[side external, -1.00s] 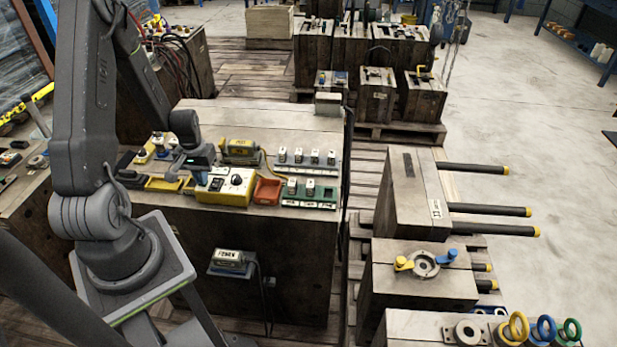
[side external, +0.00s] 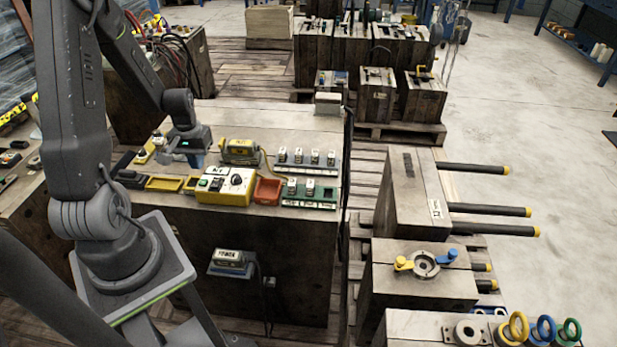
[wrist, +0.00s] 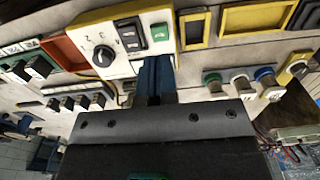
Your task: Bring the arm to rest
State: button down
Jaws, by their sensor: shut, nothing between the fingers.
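My gripper (side external: 196,162) is above the wooden bench block (side external: 205,118), behind the yellow control box (side external: 210,197) in the side view. Its blue fingers are together and empty, held clear of the bench. The fingers hide a little of the box's edge and of the bench there.
An orange tray (side external: 267,190), a yellow tray (side external: 164,184) and green-and-white racks of plugs (side external: 309,192) flank the control box. A yellow-cased device (side external: 239,150) with a cable stands behind it. Wooden blocks with long rods (side external: 490,211) stand to the right. Air above the bench is free.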

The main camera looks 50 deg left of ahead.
jog(key=shift+r, duration=0.75)
jog(key=shift+w+r, duration=0.1)
jog(key=w+d+r+m+t+y, duration=0.1)
jog(key=w+d+r+m, duration=0.25)
jog(key=d+r, duration=0.5)
jog(key=s+d+r+m+t, duration=0.2)
jog(key=s+d+r, duration=0.1)
jog(key=d+r, duration=0.4)
jog(key=s+d+r+m+t+h, duration=0.1)
jog(key=s+d+r+m+t, duration=0.1)
jog(key=d+r, duration=0.5)
jog(key=s+d+m, duration=0.1)
jog(key=d, duration=0.4)
jog(key=shift+s+d+r+t, duration=0.15)
jog(key=shift+s+d+t, duration=0.15)
jog(key=shift+s, duration=0.05)
jog(key=c, duration=1.8)
grip_release()
jog(key=shift+m, duration=0.25)
